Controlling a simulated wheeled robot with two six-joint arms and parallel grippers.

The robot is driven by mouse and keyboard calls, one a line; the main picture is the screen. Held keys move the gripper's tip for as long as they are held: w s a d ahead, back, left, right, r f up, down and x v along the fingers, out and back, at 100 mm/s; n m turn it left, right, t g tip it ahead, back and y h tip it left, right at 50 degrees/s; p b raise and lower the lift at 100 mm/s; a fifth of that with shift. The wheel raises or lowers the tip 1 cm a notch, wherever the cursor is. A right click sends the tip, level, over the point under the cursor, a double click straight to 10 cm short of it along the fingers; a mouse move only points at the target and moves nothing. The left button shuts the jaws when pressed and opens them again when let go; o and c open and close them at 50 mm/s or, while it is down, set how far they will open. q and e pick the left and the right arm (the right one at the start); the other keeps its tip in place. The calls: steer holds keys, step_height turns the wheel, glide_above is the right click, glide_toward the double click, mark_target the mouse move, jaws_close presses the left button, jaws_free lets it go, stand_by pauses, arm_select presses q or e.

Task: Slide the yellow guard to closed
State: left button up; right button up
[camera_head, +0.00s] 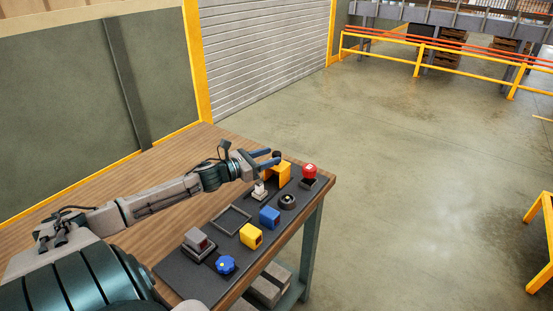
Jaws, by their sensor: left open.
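A yellow block-shaped piece (283,173), which looks like the yellow guard, stands at the far end of the dark control panel (218,283) on the wooden table. My left gripper (270,157) reaches in from the left with blue fingers apart. Its fingertips are at the top of this yellow piece, beside a dark round knob (277,155). I cannot tell whether they touch. The fingers hide part of the piece's upper left side. A second yellow block (250,236) sits nearer on the panel. My right gripper is not in view.
The panel also holds a red button (309,171), a black round dial (288,202), a blue block (269,217), a small light-grey switch (259,191), a grey block (198,240) and a blue knob (226,265). The wooden tabletop (160,160) behind my left arm is clear.

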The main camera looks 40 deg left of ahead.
mark_target(277, 153)
arm_select(q)
steer(key=shift+x, duration=0.8)
steer(key=shift+p+x, duration=0.55)
steer(key=shift+x, duration=0.35)
jaws_close()
